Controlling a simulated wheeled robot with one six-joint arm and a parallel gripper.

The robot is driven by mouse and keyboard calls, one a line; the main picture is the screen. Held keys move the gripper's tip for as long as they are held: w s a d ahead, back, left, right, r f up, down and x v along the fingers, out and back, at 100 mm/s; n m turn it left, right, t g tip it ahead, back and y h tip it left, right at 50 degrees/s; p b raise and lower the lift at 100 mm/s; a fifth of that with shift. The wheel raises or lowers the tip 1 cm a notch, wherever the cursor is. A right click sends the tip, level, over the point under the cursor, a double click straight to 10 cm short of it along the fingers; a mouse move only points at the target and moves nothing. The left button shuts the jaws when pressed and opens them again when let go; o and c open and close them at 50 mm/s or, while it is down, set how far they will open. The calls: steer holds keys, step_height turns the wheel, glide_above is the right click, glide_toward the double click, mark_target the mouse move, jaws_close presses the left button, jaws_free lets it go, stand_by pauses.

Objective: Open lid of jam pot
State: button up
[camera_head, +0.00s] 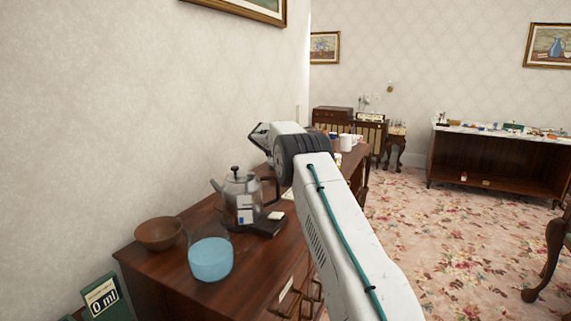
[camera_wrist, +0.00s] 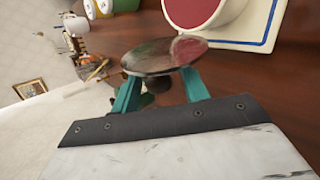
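In the wrist view, a round glossy lid (camera_wrist: 160,56) with a dark knob sits at the ends of my gripper's teal fingers (camera_wrist: 158,90). The lid is held apart from the pot, and its exact contact with the fingers is hard to see. Beyond it, at the top edge, is an open white pot (camera_wrist: 243,5) with red inside, only partly in view. In the head view, my gripper (camera_head: 260,138) is mostly hidden behind my wrist, above the wooden furniture, and I cannot make out the lid or pot there.
A white cup (camera_head: 345,142) stands farther back.

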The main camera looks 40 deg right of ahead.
steer(key=shift+a, duration=0.1)
steer(key=v, duration=0.7)
steer(key=shift+a+r, duration=0.25)
steer(key=shift+s, duration=0.1)
